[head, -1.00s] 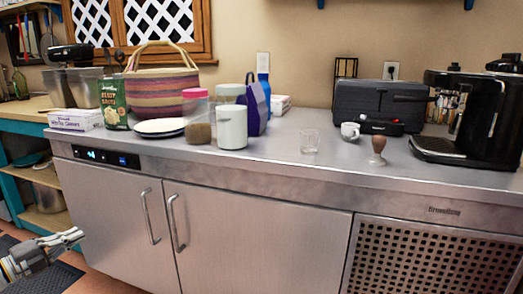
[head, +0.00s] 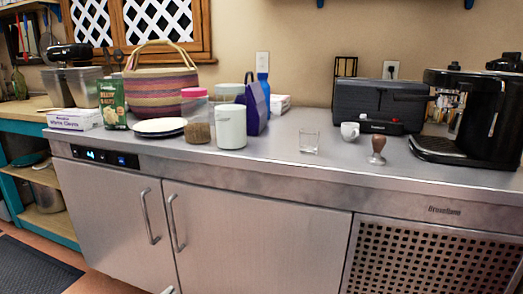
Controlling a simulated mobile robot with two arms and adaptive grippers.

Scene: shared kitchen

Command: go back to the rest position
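Neither of my grippers shows clearly in the head view. A small pale tip (head: 168,290) shows at the bottom edge in front of the left cabinet door, too little of it to tell what it is. The steel counter (head: 290,165) stands in front of me with objects along it. A white canister (head: 231,127), a drinking glass (head: 309,142), a white cup (head: 350,131) and a brown-handled tamper (head: 377,149) stand upright on it.
A striped basket (head: 160,85), a green box (head: 112,102), a plate (head: 158,127), a purple bag (head: 256,105), a black toaster (head: 380,103) and a coffee machine (head: 468,115) are also on the counter. A dark mat (head: 35,268) lies on the floor at left.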

